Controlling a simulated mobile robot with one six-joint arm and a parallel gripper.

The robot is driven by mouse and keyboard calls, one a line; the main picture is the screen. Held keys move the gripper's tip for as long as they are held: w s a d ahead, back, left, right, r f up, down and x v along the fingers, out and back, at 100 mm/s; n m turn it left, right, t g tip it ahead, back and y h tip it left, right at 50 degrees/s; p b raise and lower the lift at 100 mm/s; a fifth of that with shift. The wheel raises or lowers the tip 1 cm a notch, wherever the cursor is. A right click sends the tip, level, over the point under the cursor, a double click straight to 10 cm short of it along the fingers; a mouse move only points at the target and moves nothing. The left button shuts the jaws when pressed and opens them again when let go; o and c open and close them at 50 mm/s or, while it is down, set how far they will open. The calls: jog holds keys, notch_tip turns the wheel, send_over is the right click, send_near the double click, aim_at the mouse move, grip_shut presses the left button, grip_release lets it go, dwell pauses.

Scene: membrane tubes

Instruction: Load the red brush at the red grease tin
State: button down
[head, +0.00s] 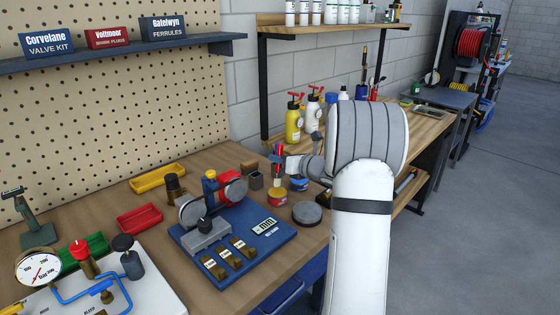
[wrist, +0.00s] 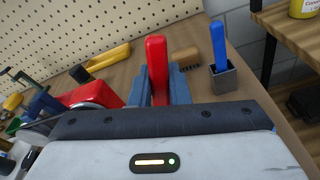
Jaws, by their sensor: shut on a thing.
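My gripper (head: 277,160) is shut on the red brush (head: 278,149) over the right part of the workbench. In the wrist view the brush's red handle (wrist: 157,65) stands up between the blue-grey fingers; its bristle end is hidden. The red grease tin (head: 276,196) stands on the bench below my gripper, right of the blue board. The brush's lower part is near the tin in the head view, but I cannot tell whether they touch. The tin is not clearly visible in the wrist view.
A blue tin (head: 299,184) and a round grey disc (head: 307,212) sit close to the red tin. A blue brush (wrist: 219,45) stands in a grey holder (wrist: 222,78). A blue board with fixtures (head: 222,262) lies to the left.

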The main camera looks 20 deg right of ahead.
aim_at(280, 149)
jog(key=shift+r+p, duration=1.5)
jog(key=shift+r, duration=1)
jog(key=shift+f, duration=0.1)
